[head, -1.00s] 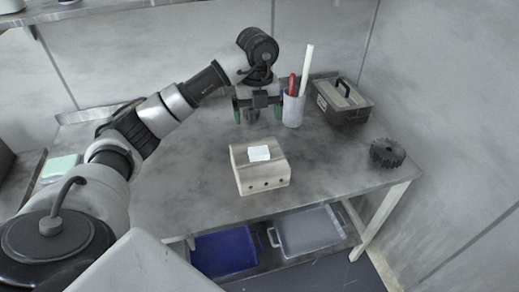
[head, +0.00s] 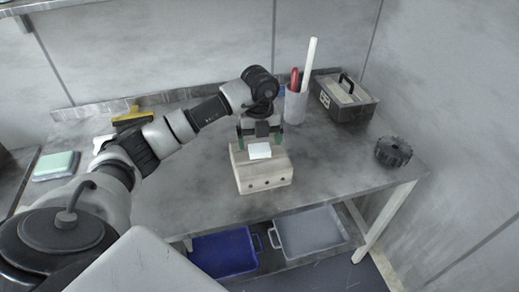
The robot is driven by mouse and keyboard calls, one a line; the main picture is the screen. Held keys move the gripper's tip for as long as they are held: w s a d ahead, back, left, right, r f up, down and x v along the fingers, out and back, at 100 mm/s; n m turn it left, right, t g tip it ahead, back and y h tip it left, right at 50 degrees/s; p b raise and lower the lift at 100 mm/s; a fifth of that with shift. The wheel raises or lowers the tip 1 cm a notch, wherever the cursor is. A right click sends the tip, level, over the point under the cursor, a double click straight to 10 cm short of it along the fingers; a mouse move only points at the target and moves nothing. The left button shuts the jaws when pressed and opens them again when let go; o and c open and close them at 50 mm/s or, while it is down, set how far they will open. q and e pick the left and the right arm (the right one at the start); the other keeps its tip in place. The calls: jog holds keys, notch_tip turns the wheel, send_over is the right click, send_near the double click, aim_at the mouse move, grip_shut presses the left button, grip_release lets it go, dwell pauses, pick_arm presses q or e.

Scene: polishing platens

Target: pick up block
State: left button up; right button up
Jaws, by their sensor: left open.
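A beige wooden block (head: 263,174) with dark holes in its front face sits on the grey table (head: 340,170). A small white piece (head: 260,150) lies on its top. My left gripper (head: 261,141) is open, with its dark green fingers pointing down at the block's back top edge, one finger to each side of the white piece. I cannot tell whether the fingers touch the block. My right gripper is not in view.
Behind the gripper stand a cup (head: 295,105) with a red and a white tool and a grey toolbox (head: 346,98). A black gear (head: 393,151) lies at right. A green-white sponge (head: 56,166) is at left. A blue bin (head: 224,252) and a grey bin (head: 309,232) sit below.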

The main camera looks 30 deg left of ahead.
pick_arm(q)
jog(key=shift+f, duration=1.35)
jog(key=c, duration=1.1)
jog(key=shift+o, duration=0.2)
jog(key=shift+r, duration=0.15)
